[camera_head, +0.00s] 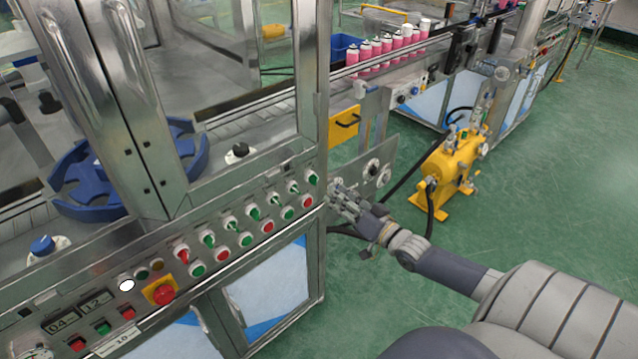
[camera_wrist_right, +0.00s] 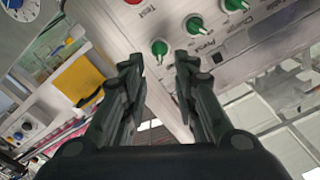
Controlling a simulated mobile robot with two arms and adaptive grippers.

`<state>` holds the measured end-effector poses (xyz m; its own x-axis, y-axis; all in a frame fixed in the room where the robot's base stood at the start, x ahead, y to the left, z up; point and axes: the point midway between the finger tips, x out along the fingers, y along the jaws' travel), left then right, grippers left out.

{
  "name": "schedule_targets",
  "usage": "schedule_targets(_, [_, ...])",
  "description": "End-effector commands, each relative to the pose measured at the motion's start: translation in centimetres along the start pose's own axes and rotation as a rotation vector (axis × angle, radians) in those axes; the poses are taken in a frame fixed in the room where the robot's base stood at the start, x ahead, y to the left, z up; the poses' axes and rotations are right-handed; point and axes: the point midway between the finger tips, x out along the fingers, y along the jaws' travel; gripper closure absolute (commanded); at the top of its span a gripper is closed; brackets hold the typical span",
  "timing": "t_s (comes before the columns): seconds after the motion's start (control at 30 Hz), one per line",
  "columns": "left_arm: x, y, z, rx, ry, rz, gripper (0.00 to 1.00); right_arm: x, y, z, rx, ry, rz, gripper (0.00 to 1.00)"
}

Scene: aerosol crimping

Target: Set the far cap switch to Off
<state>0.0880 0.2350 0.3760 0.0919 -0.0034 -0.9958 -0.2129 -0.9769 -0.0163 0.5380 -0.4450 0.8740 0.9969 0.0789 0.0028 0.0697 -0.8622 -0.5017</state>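A row of rotary switches runs along the steel control panel (camera_head: 140,265). Most have green handles on pale round bases; the near one is red (camera_head: 182,255). The far-end switch (camera_head: 310,177) has a green handle; its setting is too small to tell. In the right wrist view a green switch (camera_wrist_right: 159,48) lies just beyond the gap between my fingertips, apart from them. No label that I can read says cap. My right gripper (camera_head: 340,192) is beside the far end of the panel; in the wrist view it (camera_wrist_right: 158,68) is open and empty. My left gripper is out of view.
Green and red push buttons (camera_head: 267,227) sit below the switches, with a red emergency stop (camera_head: 163,294) near. Behind the panel's far end are a yellow box (camera_head: 344,124) and a metal plate with knobs (camera_head: 375,170). A yellow pump (camera_head: 452,168) stands on the open green floor.

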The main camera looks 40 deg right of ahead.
Motion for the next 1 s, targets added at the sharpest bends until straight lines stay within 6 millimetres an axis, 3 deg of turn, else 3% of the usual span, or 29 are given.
schedule_targets(0.5, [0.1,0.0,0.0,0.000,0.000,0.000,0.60,6.6,0.1,0.1,0.000,0.000,0.001,0.72])
schedule_targets(0.7, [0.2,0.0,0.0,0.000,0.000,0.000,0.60,7.8,0.1,0.1,-0.001,-0.002,0.001,0.72])
schedule_targets(1.0, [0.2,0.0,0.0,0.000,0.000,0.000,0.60,8.1,0.1,0.1,-0.002,-0.002,0.002,0.72])
